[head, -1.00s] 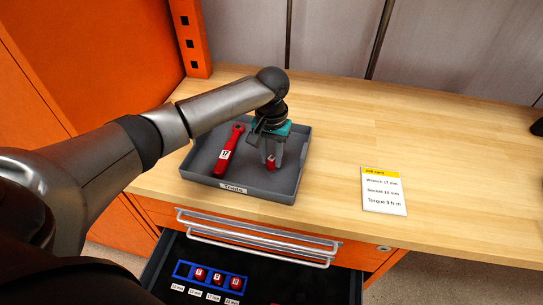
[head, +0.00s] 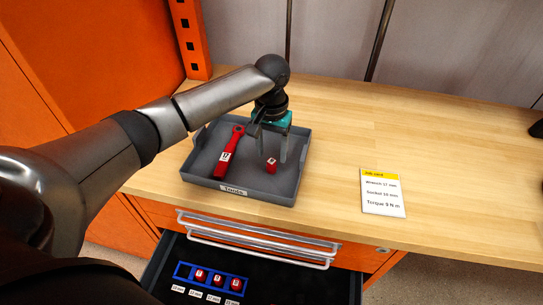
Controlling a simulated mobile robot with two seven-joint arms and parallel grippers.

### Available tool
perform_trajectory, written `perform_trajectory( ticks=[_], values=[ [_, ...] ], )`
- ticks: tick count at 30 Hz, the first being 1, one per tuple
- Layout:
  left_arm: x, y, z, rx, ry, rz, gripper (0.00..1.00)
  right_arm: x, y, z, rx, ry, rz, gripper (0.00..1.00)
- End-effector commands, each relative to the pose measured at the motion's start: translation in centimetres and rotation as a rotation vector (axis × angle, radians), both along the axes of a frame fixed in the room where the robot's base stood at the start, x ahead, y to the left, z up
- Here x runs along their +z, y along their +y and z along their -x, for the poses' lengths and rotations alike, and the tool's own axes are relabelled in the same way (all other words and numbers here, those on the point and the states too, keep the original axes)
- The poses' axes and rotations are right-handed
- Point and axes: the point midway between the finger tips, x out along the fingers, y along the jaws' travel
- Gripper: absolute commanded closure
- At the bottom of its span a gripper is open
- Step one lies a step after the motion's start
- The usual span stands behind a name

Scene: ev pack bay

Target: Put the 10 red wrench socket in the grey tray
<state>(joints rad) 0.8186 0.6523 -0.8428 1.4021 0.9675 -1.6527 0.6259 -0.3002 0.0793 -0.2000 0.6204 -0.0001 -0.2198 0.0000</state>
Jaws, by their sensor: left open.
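The red wrench socket (head: 271,165) lies on the floor of the grey tray (head: 262,190), right of the middle. It has a white label whose number is too small to read. A red wrench (head: 229,152) lies in the same tray, to its left. My left gripper (head: 270,157) is open above the tray, its fingers pointing down, with the socket just below and apart from them. My right gripper is not in view.
An open drawer below holds a blue rack (head: 211,279) with several slots, some holding red sockets; its left slot is empty. A job card (head: 382,191) lies on the wooden worktop (head: 335,150), right of the tray. The worktop's right side is mostly clear.

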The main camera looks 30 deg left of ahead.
Motion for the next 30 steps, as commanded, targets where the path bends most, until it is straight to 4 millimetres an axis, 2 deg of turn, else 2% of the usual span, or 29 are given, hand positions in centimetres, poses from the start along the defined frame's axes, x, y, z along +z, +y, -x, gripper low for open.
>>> perform_trajectory(
  ticks=[1, 6, 12, 18, 30],
  values=[
    [1.5, 0.0, -0.1, 0.0, -0.005, 0.0, 0.39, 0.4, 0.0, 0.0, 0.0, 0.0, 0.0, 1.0],
    [5.2, 0.0, -0.1, 0.0, -0.004, 0.001, 0.39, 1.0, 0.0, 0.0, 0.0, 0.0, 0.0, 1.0],
    [8.0, 0.0, -0.1, 0.001, -0.002, 0.0, 0.39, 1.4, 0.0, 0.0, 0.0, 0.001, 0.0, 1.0],
    [8.8, 0.0, 0.0, 0.002, 0.0, 0.0, 0.39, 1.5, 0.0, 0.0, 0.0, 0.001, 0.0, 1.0],
    [8.6, -0.1, 0.1, -0.004, 0.0, 0.0, 0.39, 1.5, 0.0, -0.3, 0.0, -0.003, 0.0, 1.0]
  ],
)
